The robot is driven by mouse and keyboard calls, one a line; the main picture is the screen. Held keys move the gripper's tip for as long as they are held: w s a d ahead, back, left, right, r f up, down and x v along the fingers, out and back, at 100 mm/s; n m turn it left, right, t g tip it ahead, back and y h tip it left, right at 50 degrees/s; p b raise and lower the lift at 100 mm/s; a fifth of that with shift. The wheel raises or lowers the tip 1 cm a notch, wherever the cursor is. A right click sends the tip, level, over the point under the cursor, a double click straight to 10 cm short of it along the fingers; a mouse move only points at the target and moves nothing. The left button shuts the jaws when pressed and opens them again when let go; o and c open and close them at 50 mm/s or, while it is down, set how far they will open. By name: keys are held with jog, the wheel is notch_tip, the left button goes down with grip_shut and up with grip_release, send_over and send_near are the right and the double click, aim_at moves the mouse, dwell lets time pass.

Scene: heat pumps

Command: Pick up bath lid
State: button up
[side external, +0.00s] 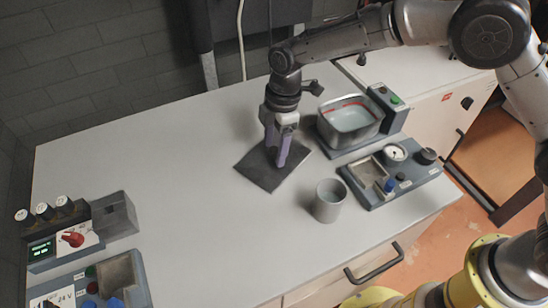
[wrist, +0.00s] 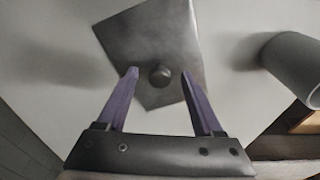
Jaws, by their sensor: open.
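The bath lid (side external: 262,179) is a dark grey square plate lying flat on the white table, in front of the water bath. In the wrist view the lid (wrist: 145,35) shows a round dark knob (wrist: 160,75) at its middle. My gripper (side external: 276,163) is over the lid with its purple fingers pointing down. In the wrist view the open gripper (wrist: 161,72) has one finger on each side of the knob, with gaps between. I cannot tell how high the fingertips are above the plate.
The water bath (side external: 325,128) stands open behind and right of the lid. A grey cup (side external: 329,200) and a gauge unit (side external: 409,183) stand to the right. Power supply units (side external: 68,240) stand at the front left. The middle of the table (side external: 190,200) is clear.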

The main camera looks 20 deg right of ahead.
grip_shut()
dwell(0.3)
jog(key=shift+r, duration=0.15)
